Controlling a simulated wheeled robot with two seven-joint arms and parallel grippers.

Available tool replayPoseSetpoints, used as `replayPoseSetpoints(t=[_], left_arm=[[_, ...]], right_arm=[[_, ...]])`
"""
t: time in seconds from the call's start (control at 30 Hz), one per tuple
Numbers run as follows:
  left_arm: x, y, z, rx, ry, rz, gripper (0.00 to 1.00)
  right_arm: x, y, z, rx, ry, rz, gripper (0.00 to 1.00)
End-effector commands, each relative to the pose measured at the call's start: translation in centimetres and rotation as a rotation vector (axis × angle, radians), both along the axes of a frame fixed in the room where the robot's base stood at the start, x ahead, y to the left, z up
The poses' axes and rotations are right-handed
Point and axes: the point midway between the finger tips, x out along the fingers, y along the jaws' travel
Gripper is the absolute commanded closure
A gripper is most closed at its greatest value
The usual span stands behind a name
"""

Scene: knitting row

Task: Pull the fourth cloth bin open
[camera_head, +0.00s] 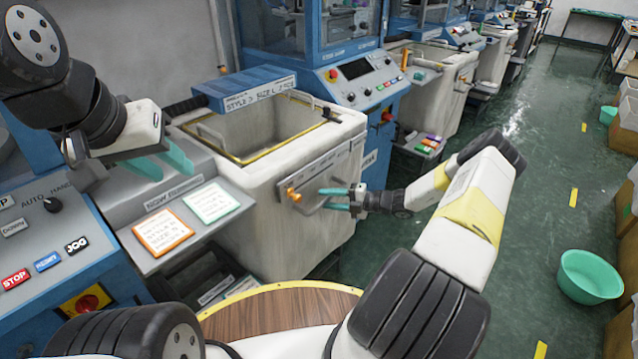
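A pale cloth bin (318,237) with an open top and a yellow-edged rim stands in the middle of the view. Its front face carries a flat metal plate with a bar and an orange knob (292,195). More pale bins stand further back, one in the second machine (448,105) and one beyond it (494,62). I cannot tell which is the fourth. My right gripper (325,198) is open in front of the near bin's face, its teal fingers pointing left; contact is unclear. My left gripper (176,174) is open and empty above the grey ledge left of that bin.
Blue knitting machines line the left side. A ledge with an orange-edged card (162,232) and a green-edged card (211,202) lies below my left gripper. A teal tub (589,276) stands on the green floor at right, near cartons. The aisle (535,130) between is largely clear.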

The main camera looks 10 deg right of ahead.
Motion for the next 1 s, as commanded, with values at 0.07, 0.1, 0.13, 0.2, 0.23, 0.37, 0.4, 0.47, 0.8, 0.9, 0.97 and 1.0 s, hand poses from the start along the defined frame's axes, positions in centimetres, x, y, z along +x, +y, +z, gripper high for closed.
replayPoseSetpoints(t=[0.07,0.1,0.13,0.2,0.23,0.37,0.4,0.47,0.8,0.9,0.97,1.0], left_arm=[[0.0,0.0,0.0,0.0,0.0,0.0,0.64],[0.0,0.0,0.0,0.0,0.0,0.0,0.64],[0.0,0.0,0.0,0.0,0.0,0.0,0.64],[0.01,0.0,-0.01,0.0,0.0,0.0,0.64],[0.01,0.0,-0.01,0.0,0.0,0.0,0.64],[0.01,0.0,-0.01,0.0,0.0,0.0,0.64],[0.01,0.0,-0.01,0.0,0.0,0.0,0.64],[0.01,0.0,-0.01,0.0,0.0,0.0,0.64],[0.0,0.0,0.0,0.0,0.0,0.0,0.64],[0.0,0.0,0.0,0.0,0.0,0.0,0.64],[0.0,0.0,0.0,0.0,0.0,0.0,0.64],[0.0,0.0,0.0,0.0,0.0,0.0,0.64]], right_arm=[[0.03,0.04,-0.01,0.0,0.0,0.0,0.62],[0.03,0.03,-0.01,0.0,0.0,0.0,0.62],[0.02,0.02,-0.01,0.0,0.0,0.0,0.62],[0.02,0.02,-0.01,0.0,0.0,0.0,0.62],[0.02,0.01,0.0,0.0,0.0,0.0,0.68],[0.0,0.01,0.0,0.0,0.0,0.0,0.94],[0.0,0.01,-0.01,0.0,0.0,0.0,1.0],[0.0,0.0,-0.01,0.0,0.0,0.0,1.0],[-0.03,-0.01,-0.02,-0.001,0.0,0.0,1.0],[-0.03,-0.01,-0.03,-0.001,0.0,0.0,1.0],[-0.04,-0.02,-0.03,-0.001,0.0,0.0,1.0],[-0.04,-0.02,-0.04,-0.001,0.0,0.0,1.0]])
